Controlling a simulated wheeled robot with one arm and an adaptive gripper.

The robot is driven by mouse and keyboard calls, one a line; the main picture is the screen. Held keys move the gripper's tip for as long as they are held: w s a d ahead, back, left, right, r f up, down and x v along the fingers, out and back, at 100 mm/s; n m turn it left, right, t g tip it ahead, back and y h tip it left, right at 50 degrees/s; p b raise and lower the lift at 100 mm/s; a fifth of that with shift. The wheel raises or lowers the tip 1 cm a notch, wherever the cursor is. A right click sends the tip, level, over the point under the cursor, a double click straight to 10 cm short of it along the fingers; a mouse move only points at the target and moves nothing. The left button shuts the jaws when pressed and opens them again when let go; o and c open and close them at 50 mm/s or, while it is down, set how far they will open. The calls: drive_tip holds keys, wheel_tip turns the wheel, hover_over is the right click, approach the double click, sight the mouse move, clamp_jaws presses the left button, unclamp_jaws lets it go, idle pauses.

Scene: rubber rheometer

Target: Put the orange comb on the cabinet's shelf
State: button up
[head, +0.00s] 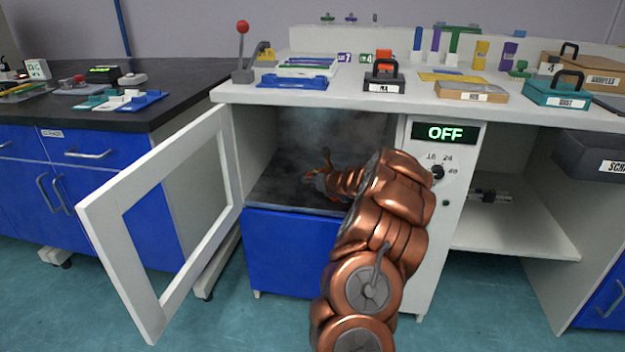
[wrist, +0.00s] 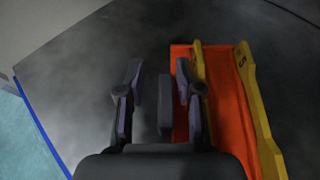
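An orange flat piece (wrist: 218,110) with yellow bars along it lies on the dark cabinet shelf (wrist: 75,75) in the wrist view. Its colour fits the orange comb, but no teeth can be made out. My gripper (wrist: 160,90) is open, with its dark fingers spread above the shelf. The right finger overlaps the left edge of the orange piece in the picture; I cannot tell if they touch. In the head view my gripper (head: 322,178) is inside the open cabinet (head: 258,205), and my arm hides part of the interior.
The white-framed cabinet door (head: 105,232) stands wide open to the left. A control panel (head: 445,145) reading OFF is to the right of the opening. The crowded worktop (head: 335,98) lies above. The left part of the shelf is clear in the wrist view.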

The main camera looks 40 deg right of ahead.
drive_tip(key=shift+r, duration=0.15)
drive_tip(key=shift+s+r, duration=0.2)
drive_tip(key=shift+s, duration=0.15)
drive_tip(key=p+v, duration=0.3)
drive_tip(key=v, duration=0.7)
drive_tip(key=shift+s+a+r, duration=0.1)
drive_tip(key=shift+s+r, duration=0.05)
drive_tip(key=shift+s+a+r+p, duration=0.1)
drive_tip(key=shift+s+p, duration=0.2)
drive_tip(key=shift+s, duration=0.15)
drive_tip(key=shift+s, duration=0.1)
